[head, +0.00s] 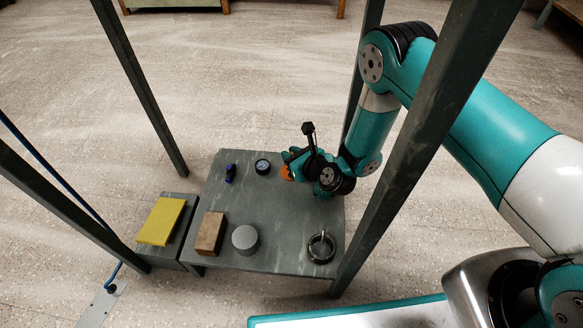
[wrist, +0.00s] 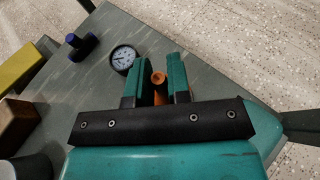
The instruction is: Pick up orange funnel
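The orange funnel (head: 286,173) is at the fingertips of my gripper (head: 291,162) over the grey table, mostly hidden by the gripper in the head view. In the wrist view, the funnel's narrow stem (wrist: 158,78) points up between the two teal fingers of my gripper (wrist: 156,76). The fingers are apart, one on each side of the stem, with a visible gap on the left. The right finger is close to the stem. The lower part of the funnel is partly hidden behind the fingers and the black gripper bar.
On the table (head: 280,215) are a round gauge (head: 262,166), a dark blue part (head: 230,173), a brown block (head: 209,232), a grey cylinder (head: 245,239) and a dark ring (head: 321,247). A yellow block (head: 160,221) lies on a lower side stand. Dark posts rise around the table.

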